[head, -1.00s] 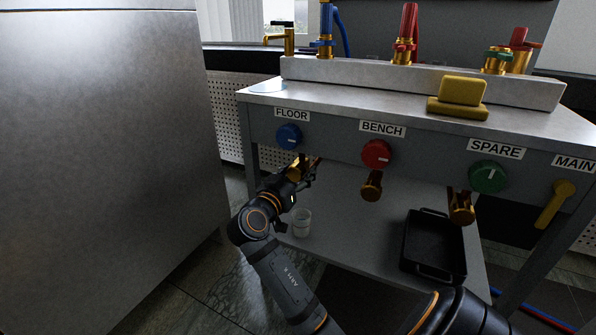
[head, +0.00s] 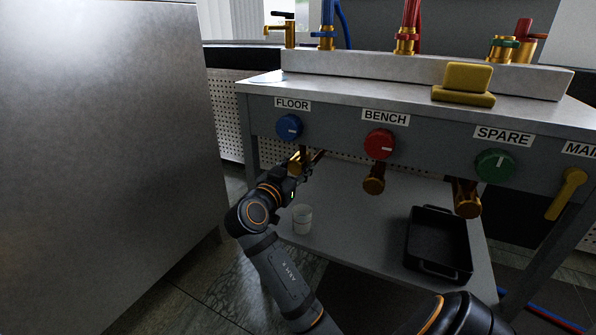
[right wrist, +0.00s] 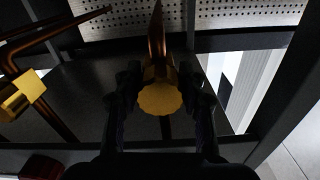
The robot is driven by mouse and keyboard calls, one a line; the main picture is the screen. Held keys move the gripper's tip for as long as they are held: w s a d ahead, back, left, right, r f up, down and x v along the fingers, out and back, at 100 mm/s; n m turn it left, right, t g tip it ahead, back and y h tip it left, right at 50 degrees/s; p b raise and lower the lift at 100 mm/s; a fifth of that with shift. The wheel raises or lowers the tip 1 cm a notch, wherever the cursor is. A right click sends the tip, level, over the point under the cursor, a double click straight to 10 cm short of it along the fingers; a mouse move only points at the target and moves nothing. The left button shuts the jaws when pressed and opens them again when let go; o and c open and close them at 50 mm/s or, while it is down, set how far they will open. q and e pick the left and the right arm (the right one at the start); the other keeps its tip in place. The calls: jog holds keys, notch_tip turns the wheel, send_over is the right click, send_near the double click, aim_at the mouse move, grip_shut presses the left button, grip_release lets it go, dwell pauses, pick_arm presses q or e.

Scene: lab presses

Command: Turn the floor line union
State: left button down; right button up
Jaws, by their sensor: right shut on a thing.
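The FLOOR label (head: 292,104) is on the bench front at the left, above a blue knob (head: 289,127). Below the knob is the brass floor line union (head: 297,160), partly hidden by my right gripper (head: 304,170). In the right wrist view the union's ridged brass end (right wrist: 160,98) sits between the two dark fingers of my right gripper (right wrist: 162,105), which is shut on it. A copper pipe runs on behind the union. My left gripper is in neither view.
Red BENCH knob (head: 380,143), green SPARE knob (head: 495,166) and yellow MAIN lever (head: 567,194) line the front. Other brass unions hang below. A white cup (head: 302,219) and black tray (head: 438,243) stand on the lower shelf (head: 355,235). A grey cabinet (head: 105,150) fills the left.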

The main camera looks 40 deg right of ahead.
jog(key=o, duration=1.2)
